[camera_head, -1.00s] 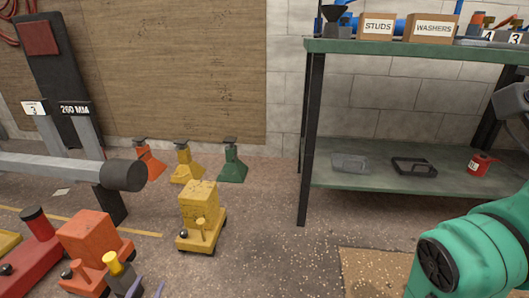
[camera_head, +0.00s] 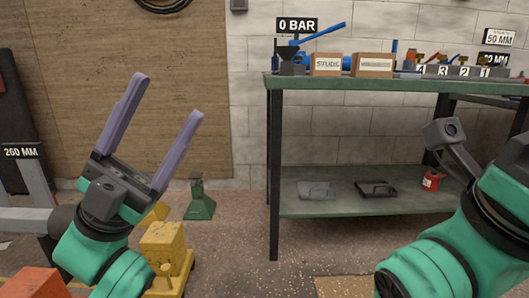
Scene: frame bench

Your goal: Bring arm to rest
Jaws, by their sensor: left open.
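My left gripper (camera_head: 160,113) is raised at the left of the head view, its two purple fingers spread apart and pointing up. Nothing is between the fingers. It shows in front of the brown wall panel, and my green left arm hides part of the floor and the yellow things behind it. My right arm (camera_head: 440,255) is folded at the lower right, green with a grey link. The right gripper is out of the picture.
A green-topped bench (camera_head: 400,86) carries a STUDS box (camera_head: 326,64), another box (camera_head: 374,65) and numbered parts. Its lower shelf (camera_head: 340,207) holds two dark trays and a red can (camera_head: 432,181). A green jack stand (camera_head: 199,201) and a yellow machine (camera_head: 165,247) stand on the floor.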

